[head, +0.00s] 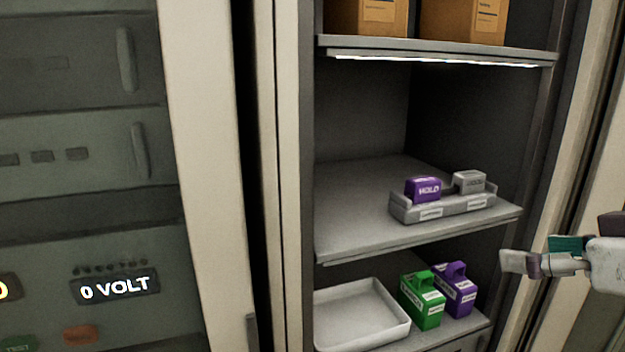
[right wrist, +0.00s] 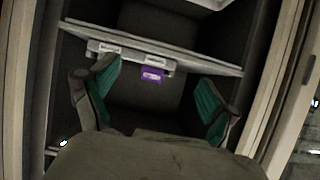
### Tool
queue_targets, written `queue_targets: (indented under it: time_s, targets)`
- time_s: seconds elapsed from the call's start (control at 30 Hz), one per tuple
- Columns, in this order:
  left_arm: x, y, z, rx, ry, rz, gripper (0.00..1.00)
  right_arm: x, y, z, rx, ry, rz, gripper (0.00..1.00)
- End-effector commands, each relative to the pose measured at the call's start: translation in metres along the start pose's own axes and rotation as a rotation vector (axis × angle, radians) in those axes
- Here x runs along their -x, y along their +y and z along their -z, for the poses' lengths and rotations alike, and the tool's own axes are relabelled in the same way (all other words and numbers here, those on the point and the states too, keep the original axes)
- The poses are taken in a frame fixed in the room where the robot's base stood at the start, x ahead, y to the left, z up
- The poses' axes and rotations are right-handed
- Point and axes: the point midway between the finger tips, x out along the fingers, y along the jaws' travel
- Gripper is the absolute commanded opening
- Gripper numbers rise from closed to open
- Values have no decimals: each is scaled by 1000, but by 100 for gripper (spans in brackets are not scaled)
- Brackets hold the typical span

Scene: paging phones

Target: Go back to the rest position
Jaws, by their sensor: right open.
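My right gripper (head: 522,262) is at the right edge of the head view, in front of the cabinet's right side. In the right wrist view its two green-padded fingers (right wrist: 159,72) are spread apart with nothing between them. A purple block marked HOLD (head: 423,190) and a grey block (head: 468,182) sit in a grey holder (head: 443,208) on the middle shelf. The purple block also shows in the right wrist view (right wrist: 152,75), upside down, beyond the fingers. My left gripper is not in view.
A white tray (head: 360,316), a green box (head: 421,300) and a purple box (head: 455,290) stand on the lower shelf. Cardboard boxes (head: 462,18) are on the top shelf. A grey panel reading 0 VOLT (head: 115,288) is at left. The middle shelf's left part (head: 350,205) is clear.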

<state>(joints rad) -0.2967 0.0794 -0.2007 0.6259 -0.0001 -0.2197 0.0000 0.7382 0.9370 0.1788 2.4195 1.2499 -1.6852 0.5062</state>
Motion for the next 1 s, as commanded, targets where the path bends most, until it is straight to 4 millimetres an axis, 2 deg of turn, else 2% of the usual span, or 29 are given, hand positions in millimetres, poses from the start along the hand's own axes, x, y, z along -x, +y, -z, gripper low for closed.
queue_targets:
  time_s: [0.17,0.27,0.33,0.37,0.47,0.53,0.6,0.7,0.8,1.0]
  targets:
    - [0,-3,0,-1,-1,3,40,-40,-1,-38,-18,-69,4,87]
    - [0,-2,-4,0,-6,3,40,-65,-3,-68,-30,-116,1,87]
    - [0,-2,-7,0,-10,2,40,-83,-6,-95,-41,-157,-1,87]
    - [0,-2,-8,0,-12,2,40,-91,-8,-109,-46,-177,-3,87]
    - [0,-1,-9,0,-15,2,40,-117,-19,-168,-66,-263,-13,87]
    - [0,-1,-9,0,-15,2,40,-130,-31,-219,-82,-337,-25,87]
    - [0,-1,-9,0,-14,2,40,-135,-44,-266,-92,-407,-41,87]
    - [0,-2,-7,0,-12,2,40,-133,-59,-319,-98,-492,-66,87]
    - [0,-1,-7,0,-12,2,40,-125,-73,-359,-102,-564,-85,87]
    - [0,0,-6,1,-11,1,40,-103,-96,-418,-103,-683,-117,87]
